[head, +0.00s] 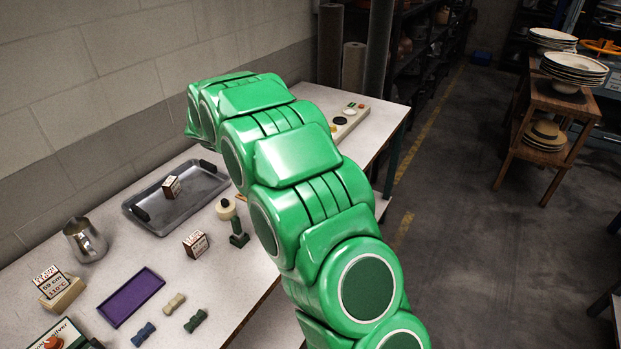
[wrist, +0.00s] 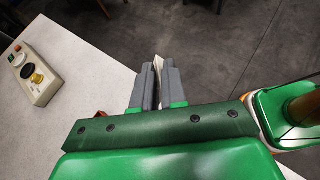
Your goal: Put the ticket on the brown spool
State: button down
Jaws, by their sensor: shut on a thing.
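My gripper (wrist: 158,84) shows in the wrist view with its two grey fingers shut on a thin pale piece seen edge-on, which looks like the ticket (wrist: 157,66). Its face cannot be read. The fingers are over the table's edge, with dark floor beyond. In the head view my green arm hides the gripper. I cannot make out a brown spool for certain in either view. A small orange-brown patch shows just left of the fingers in the wrist view, too little to name.
A control box with round buttons (wrist: 36,76) stands left, also at the table's far end (head: 348,120). The table holds a grey tray (head: 150,222), a metal jug (head: 85,240), a purple tray (head: 131,297), and brown-and-white printed blocks (head: 196,244). A plate rack (head: 549,100) stands right.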

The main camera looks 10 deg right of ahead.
jog(key=w+f, duration=0.6)
jog(key=w, duration=0.1)
jog(key=shift+w+d+f, duration=0.2)
jog(key=shift+f, duration=0.2)
jog(key=shift+w+f, duration=0.15)
jog(key=shift+f, duration=1.6)
jog(key=c, duration=1.1)
grip_release()
jog(key=shift+c, duration=0.2)
jog(key=shift+a+r, duration=0.1)
jog(key=v, duration=1.1)
jog(key=shift+a+r, duration=0.2)
jog(key=shift+a, duration=0.15)
